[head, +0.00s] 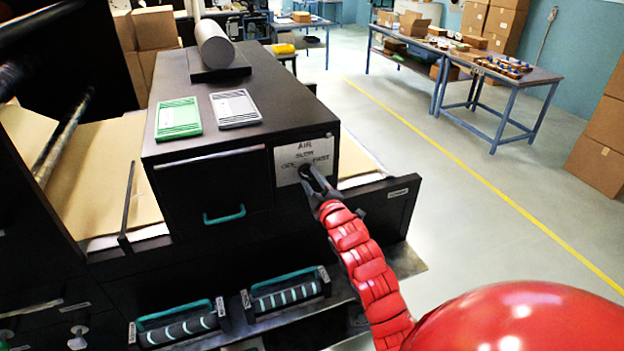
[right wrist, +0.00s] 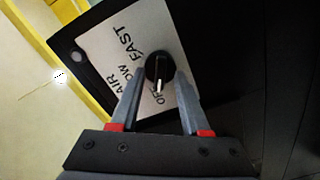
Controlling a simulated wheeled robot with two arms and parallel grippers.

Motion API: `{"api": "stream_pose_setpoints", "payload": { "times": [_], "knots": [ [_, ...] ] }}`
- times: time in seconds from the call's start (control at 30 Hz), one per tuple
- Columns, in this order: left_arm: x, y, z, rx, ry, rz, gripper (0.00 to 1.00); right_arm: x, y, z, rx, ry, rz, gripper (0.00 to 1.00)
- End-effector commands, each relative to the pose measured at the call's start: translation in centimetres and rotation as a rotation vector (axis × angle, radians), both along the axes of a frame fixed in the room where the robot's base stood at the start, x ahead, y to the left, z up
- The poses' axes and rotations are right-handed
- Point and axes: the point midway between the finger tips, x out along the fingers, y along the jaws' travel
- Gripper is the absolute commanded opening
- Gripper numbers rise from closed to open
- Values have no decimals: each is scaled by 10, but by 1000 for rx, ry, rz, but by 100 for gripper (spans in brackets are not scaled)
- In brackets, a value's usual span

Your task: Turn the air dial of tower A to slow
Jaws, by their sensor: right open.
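The air dial (right wrist: 158,66) is a round black knob on a white plate (right wrist: 107,50) lettered AIR, OFF, SLOW and FAST. Its white mark points toward the OFF lettering in the right wrist view. In the head view the plate (head: 287,155) is on the front right of a black cabinet, and the knob is mostly hidden by my gripper. My right gripper (head: 314,178) is open, with its fingers (right wrist: 158,84) on either side of the dial; whether they touch it I cannot tell. My left gripper is not in view.
The black cabinet top (head: 285,95) carries a green pad (head: 178,117), a grey pad (head: 235,107) and a grey cylinder (head: 214,44). A teal handle (head: 224,215) is left of the plate. Two rollers with teal handles (head: 285,290) lie below. Open floor is to the right.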

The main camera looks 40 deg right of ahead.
Motion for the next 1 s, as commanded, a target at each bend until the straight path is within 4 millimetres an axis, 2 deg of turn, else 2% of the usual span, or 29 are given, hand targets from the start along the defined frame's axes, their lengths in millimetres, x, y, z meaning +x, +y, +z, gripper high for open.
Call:
{"api": "stream_pose_setpoints", "payload": {
  "times": [0.23,0.27,0.5,1.0],
  "knots": [
    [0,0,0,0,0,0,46,1,0,0,0,0,1,46],
    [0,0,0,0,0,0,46,0,0,0,0,0,1,43],
    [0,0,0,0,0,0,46,0,0,0,1,0,0,0],
    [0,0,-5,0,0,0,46,0,0,-2,33,-7,0,0]
  ]
}}
